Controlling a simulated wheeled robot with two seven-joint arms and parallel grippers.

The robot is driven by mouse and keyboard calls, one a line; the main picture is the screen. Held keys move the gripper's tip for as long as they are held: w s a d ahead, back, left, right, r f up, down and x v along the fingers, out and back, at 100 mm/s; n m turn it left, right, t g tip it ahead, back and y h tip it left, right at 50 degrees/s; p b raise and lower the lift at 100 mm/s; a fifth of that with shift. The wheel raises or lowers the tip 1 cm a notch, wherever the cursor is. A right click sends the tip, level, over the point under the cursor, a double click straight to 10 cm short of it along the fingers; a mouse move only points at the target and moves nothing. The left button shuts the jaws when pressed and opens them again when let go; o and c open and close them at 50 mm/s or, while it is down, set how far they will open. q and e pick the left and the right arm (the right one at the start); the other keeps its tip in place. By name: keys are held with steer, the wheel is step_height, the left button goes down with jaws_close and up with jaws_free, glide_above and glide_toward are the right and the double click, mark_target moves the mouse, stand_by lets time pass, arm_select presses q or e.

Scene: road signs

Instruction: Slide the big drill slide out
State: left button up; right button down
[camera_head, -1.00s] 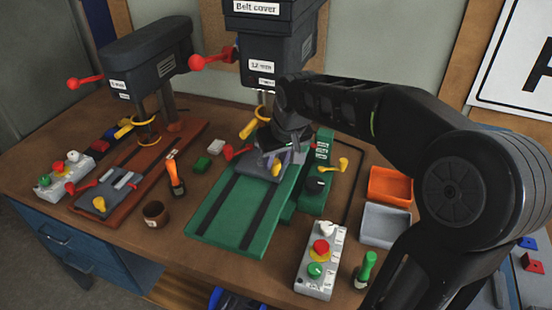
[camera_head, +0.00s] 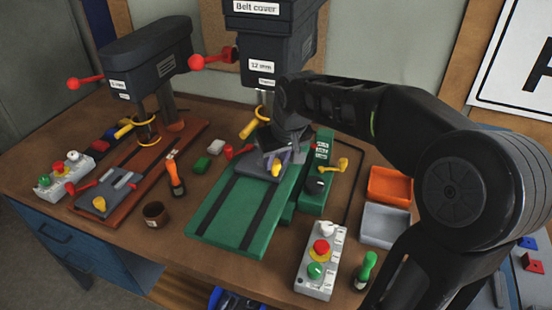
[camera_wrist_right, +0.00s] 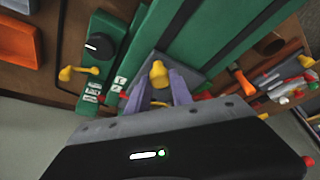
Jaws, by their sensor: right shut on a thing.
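The big drill slide (camera_head: 252,164) is a grey plate on the green base (camera_head: 222,212) under the big drill (camera_head: 272,60). It sits toward the back of the base, partly hidden by my right gripper. A yellow knob (camera_head: 276,170) stands at the front of the slide. My right gripper (camera_head: 280,157) is over the slide with its purple fingers on either side of the knob, shut on it. The knob also shows between the fingers in the right wrist view (camera_wrist_right: 158,74). My left gripper is not in view.
The front of the green base is clear. A grey control box (camera_head: 320,262) and a green-handled tool (camera_head: 366,270) stand to its right, near orange (camera_head: 390,185) and grey (camera_head: 386,224) bins. A brown cup (camera_head: 155,214), an orange-handled screwdriver (camera_head: 175,175) and the smaller drill (camera_head: 150,60) are at left.

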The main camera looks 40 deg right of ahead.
steer(key=shift+a, duration=0.1)
steer(key=shift+s+a, duration=0.15)
steer(key=shift+a, duration=0.05)
steer(key=s+a+b, duration=0.1)
steer(key=s+a, duration=0.2)
steer(key=a, duration=0.2)
steer(key=s+a+b, duration=0.2)
steer(key=s+a, duration=0.2)
steer(key=a, duration=0.1)
steer(key=s+a+b, duration=0.2)
steer(key=s+a, duration=0.1)
steer(key=a, duration=0.2)
steer(key=shift+s, duration=0.2)
steer(key=shift+s+a+b, duration=0.25)
steer(key=shift+a+b, duration=0.05)
steer(key=c, duration=1.6)
jaws_free()
steer(key=o, duration=0.3)
steer(key=shift+s+a, duration=0.1)
steer(key=shift+a, duration=0.05)
steer(key=shift+o, duration=0.8)
